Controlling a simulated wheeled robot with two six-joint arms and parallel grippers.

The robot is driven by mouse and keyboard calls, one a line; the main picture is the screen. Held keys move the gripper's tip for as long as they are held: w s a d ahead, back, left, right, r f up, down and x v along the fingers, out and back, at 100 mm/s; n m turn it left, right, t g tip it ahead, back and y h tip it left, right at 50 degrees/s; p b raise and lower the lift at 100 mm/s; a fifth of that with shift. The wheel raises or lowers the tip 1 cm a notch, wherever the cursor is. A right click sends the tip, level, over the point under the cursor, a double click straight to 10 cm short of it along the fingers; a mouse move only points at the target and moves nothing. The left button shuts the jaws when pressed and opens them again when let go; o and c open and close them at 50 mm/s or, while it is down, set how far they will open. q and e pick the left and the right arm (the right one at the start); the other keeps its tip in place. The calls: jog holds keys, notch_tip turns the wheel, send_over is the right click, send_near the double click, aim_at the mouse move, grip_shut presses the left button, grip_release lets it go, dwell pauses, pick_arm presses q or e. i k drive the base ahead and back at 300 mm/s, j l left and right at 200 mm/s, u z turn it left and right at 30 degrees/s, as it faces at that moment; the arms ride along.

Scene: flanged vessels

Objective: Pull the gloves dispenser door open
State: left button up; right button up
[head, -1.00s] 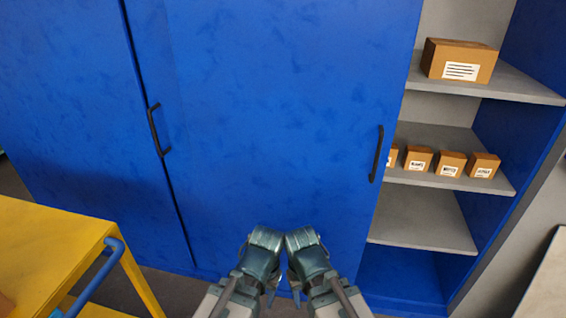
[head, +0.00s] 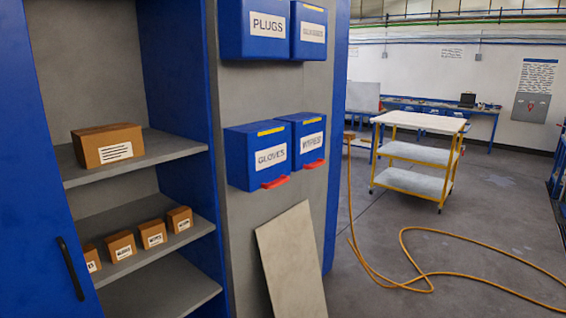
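The gloves dispenser (head: 256,156) is a blue box labelled GLOVES on the grey side panel of the cabinet, near the middle of the head view. Its front door looks shut. A red handle (head: 276,182) sticks out at its lower edge, and a yellow strip runs along its top. Neither of my grippers shows in the head view now, so their state is hidden.
A WIPES dispenser (head: 307,140) hangs right beside it, with a PLUGS dispenser (head: 254,28) above. A tan board (head: 292,262) leans below. Open shelves with boxes (head: 108,147) are left. A yellow cart (head: 416,155) and an orange hose (head: 412,278) are on the floor right.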

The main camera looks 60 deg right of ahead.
aim_at(269, 150)
jog(key=z, duration=1.9)
